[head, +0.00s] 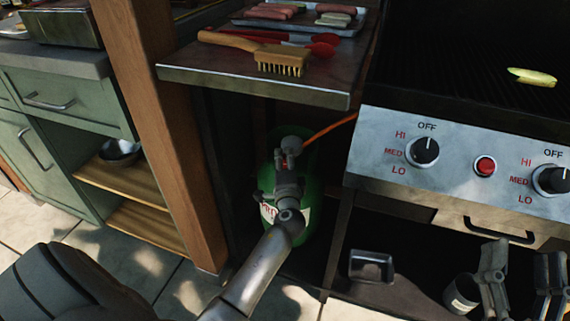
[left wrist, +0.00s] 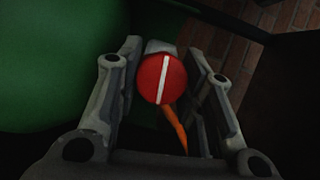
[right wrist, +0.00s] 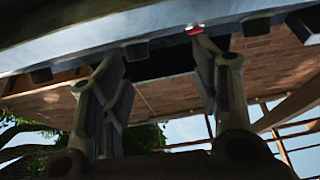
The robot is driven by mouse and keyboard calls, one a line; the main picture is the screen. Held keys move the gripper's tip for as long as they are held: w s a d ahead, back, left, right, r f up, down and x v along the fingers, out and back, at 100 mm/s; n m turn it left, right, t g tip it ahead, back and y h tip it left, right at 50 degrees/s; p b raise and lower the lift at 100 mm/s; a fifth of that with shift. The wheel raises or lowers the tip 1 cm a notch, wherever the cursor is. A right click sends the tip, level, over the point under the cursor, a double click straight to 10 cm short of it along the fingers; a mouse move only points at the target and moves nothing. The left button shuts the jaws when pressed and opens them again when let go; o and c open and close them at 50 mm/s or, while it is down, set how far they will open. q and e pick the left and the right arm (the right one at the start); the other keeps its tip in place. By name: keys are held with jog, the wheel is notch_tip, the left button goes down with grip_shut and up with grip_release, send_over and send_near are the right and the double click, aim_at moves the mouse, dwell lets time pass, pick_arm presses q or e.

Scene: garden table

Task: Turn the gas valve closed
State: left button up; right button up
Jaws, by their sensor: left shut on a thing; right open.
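The gas valve is a round red knob (left wrist: 162,80) with a white line that stands close to vertical in the left wrist view. It sits at the top of a green gas tank (head: 313,195) under the side shelf. My left gripper (head: 287,163) reaches into the cabinet and is shut on the knob, one finger on each side; it fills much of the left wrist view (left wrist: 165,90). In the head view the gripper hides most of the knob. My right gripper (head: 521,250) is open and empty in front of the grill, below its control panel.
An orange hose (head: 330,128) runs from the valve toward the grill. The side shelf (head: 230,83) above carries a brush (head: 270,55), red-handled tools and a food tray. A wooden post (head: 165,120) stands left of the tank. The grill panel (head: 455,150) is at right.

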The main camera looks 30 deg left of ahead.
jog(key=shift+s+r+t, duration=0.3)
jog(key=shift+r+t, duration=0.1)
jog(key=shift+r, duration=0.15)
pick_arm(q)
jog(key=o, duration=1.1)
jog(key=shift+c, duration=0.2)
jog(key=shift+s+d, duration=0.1)
jog(key=v, duration=1.2)
jog(key=shift+f, duration=0.15)
